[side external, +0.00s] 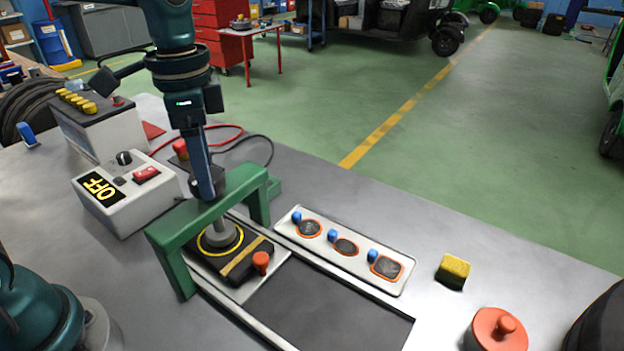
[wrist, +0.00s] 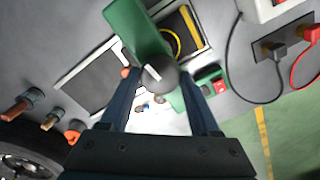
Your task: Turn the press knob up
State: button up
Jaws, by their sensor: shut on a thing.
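The green press frame (side external: 165,242) stands on the bench as an arch over a black plate with a yellow ring. A grey round press foot (side external: 221,234) hangs under its crossbar, over the ring. My gripper (side external: 206,188) points down at the crossbar top and is shut on the press knob. In the wrist view the dark press knob (wrist: 158,80) with a white pointer line sits between my two fingers, on top of the green frame (wrist: 138,35). In the side view my fingers hide the knob.
Left of the press is a white control box (side external: 140,198) with an OFF display, a black knob and a red switch. A white tray (side external: 340,255) with three patches and blue-capped pieces lies to the right. A yellow sponge (side external: 453,270) and red-lidded pot (side external: 498,330) stand further right.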

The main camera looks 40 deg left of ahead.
jog(key=n, duration=0.4)
jog(key=shift+n, duration=0.4)
jog(key=n, duration=0.3)
jog(key=shift+n, duration=0.3)
jog(key=n, duration=1.3)
jog(key=shift+n, duration=0.3)
jog(key=n, duration=0.9)
jog(key=shift+n, duration=1.8)
